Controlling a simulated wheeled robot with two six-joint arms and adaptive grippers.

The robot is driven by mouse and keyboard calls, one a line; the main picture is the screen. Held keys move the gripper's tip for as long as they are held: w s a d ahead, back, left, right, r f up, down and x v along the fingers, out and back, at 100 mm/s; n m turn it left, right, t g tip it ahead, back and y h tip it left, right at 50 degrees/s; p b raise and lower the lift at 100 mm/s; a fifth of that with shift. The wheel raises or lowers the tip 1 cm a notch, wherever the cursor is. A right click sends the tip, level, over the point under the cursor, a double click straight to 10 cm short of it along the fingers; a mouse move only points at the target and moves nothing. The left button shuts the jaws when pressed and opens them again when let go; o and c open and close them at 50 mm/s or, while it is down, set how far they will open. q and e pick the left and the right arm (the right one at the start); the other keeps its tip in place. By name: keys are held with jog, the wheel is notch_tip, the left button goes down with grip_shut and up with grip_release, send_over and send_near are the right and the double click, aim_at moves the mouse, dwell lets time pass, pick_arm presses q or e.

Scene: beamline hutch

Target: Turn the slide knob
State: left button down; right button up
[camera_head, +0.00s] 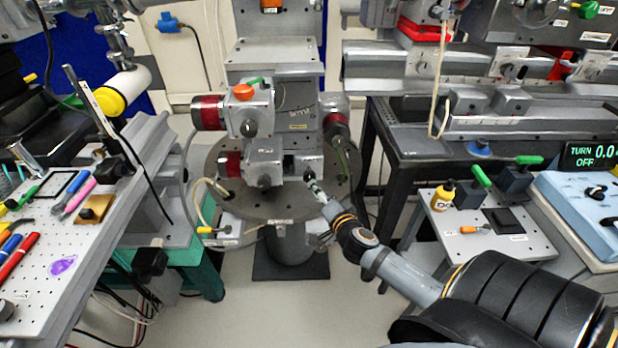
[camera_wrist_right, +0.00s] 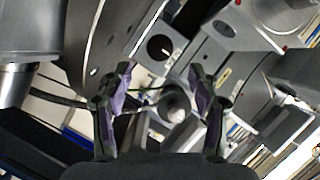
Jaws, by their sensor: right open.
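In the head view, a knob (camera_head: 309,176) sits at the right side of the lower stage block, partly covered by my fingers. My right gripper (camera_wrist_right: 160,85) is open, with one purple-padded finger on each side of the knob. I cannot tell whether either finger touches it. In the head view the right gripper (camera_head: 316,188) reaches the stage from the lower right. My left gripper is not in view.
The motorised stage (camera_head: 265,165) stands on a round grey table (camera_head: 225,160). A display (camera_head: 593,154) at the right reads "TURN 0.0" and "OFF", cut by the picture edge. A perforated bench (camera_head: 110,215) with pens lies left. A cable (camera_head: 341,160) hangs close to my gripper.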

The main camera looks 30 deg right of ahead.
aim_at(310, 178)
jog(key=x, duration=1)
jog(key=c, duration=1.2)
jog(key=shift+p, duration=0.3)
